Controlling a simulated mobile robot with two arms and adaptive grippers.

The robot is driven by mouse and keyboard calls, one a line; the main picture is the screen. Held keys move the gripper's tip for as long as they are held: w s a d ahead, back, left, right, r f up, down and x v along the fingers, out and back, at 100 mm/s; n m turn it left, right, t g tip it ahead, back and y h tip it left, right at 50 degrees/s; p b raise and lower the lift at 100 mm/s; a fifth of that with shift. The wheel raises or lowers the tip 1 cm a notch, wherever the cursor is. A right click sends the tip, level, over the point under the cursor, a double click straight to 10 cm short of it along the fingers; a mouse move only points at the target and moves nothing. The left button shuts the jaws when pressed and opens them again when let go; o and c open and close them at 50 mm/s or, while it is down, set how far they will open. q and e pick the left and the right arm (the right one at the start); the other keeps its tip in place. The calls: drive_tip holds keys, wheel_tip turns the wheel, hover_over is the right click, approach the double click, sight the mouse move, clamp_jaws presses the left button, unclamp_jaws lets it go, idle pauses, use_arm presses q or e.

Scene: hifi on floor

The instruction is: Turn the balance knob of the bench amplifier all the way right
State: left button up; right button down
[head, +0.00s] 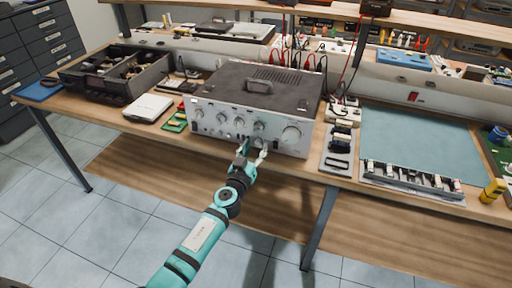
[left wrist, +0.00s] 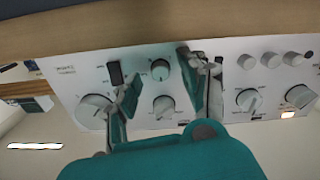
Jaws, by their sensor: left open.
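The bench amplifier (head: 257,100) is a grey box with a dark top and a pale front panel of several knobs, standing on the workbench. My left gripper (head: 253,151) is open in front of the lower middle of the panel. In the left wrist view, where the panel appears upside down, the open fingers (left wrist: 165,84) stand either side of a small dark knob (left wrist: 160,70). A pale knob (left wrist: 163,106) also shows between them. I cannot tell whether the fingers touch a knob. The labels are too small to read, so I cannot tell which knob is the balance knob.
The workbench (head: 105,115) carries an open dark chassis (head: 112,75) on the left and a green mat (head: 420,140) on the right. A white box (head: 148,107) and green circuit boards lie left of the amplifier. The tiled floor in front is clear.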

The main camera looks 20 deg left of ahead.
use_arm(q)
drive_tip(key=shift+w, duration=0.7)
clamp_jaws()
